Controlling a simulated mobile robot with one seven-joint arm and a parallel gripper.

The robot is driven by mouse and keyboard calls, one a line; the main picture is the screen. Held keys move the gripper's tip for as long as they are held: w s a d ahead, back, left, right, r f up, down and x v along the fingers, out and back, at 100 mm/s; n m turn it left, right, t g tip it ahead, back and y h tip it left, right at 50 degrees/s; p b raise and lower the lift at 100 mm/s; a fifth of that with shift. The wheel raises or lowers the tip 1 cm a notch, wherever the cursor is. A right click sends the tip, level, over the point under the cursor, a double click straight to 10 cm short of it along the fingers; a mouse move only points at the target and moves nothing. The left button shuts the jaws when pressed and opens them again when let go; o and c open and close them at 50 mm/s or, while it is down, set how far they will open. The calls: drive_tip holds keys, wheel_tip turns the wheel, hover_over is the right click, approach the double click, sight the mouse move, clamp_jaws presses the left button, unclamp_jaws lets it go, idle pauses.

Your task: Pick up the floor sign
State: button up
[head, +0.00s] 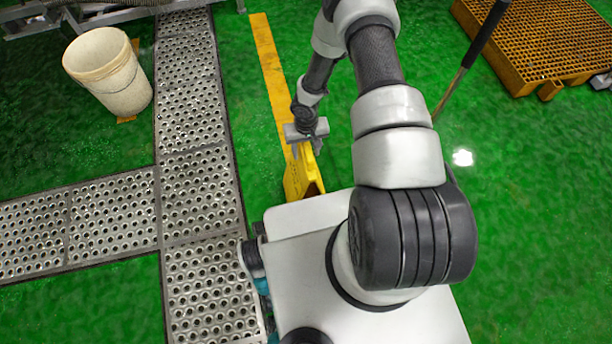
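The yellow floor sign (300,178) stands on the green floor in the head view, just beyond the front edge of my white base. Its lower part is partly hidden behind the base. My gripper (306,149) points down at the top of the sign. Its two fingers are spread apart, one to each side of the sign's upper edge. I cannot tell whether either finger touches the sign.
A perforated metal walkway (195,130) runs along the left. A white bucket (108,75) stands beyond it. A yellow floor stripe (268,65) lies past the sign. An orange pallet (545,40) and a long-handled tool (470,55) are at the right.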

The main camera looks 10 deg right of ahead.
drive_tip(key=shift+f, duration=0.1)
clamp_jaws()
idle(1.4)
